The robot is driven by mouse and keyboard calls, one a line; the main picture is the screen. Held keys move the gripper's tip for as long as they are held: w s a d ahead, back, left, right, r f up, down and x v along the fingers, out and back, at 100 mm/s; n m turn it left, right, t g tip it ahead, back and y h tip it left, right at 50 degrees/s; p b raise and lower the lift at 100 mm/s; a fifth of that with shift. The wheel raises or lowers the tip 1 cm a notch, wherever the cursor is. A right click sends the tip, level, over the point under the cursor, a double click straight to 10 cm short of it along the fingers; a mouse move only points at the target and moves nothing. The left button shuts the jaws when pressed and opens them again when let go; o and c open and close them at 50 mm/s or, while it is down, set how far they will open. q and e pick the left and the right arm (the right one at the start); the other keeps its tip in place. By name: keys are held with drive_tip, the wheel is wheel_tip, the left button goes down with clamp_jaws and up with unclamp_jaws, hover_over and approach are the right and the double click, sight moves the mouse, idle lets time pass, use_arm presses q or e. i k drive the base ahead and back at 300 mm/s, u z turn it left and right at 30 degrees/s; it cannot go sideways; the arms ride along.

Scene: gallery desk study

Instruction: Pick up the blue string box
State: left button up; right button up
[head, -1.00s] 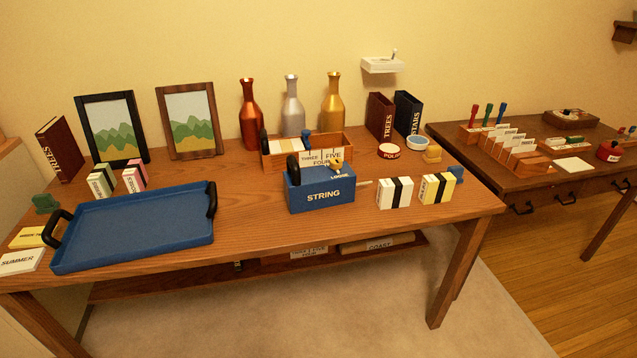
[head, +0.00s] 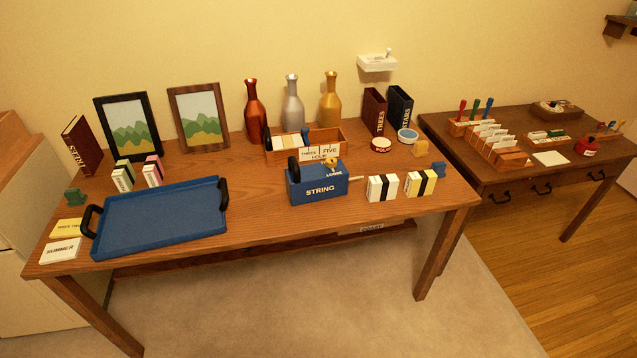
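The blue string box (head: 318,188) stands upright near the front middle of the wooden desk in the head view. Its front carries the word STRING in white, and a small tag reading LOOSE shows at its top right. A black round part rises at its left end, and a small yellowish piece sits on top. Neither of my grippers is in the head view, so nothing of mine touches the box.
A blue tray (head: 160,222) with black handles lies left of the box. Black-banded white (head: 382,188) and yellow (head: 420,184) packs stand close to its right. A wooden card box (head: 330,143) is right behind it. Bare desk (head: 258,200) lies between tray and box.

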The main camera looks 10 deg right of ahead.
sight(315, 182)
drive_tip(key=u, duration=0.65)
drive_tip(key=k, duration=0.15)
drive_tip(key=z, duration=1.45)
drive_tip(key=i, duration=1.25)
drive_tip(key=u, duration=0.8)
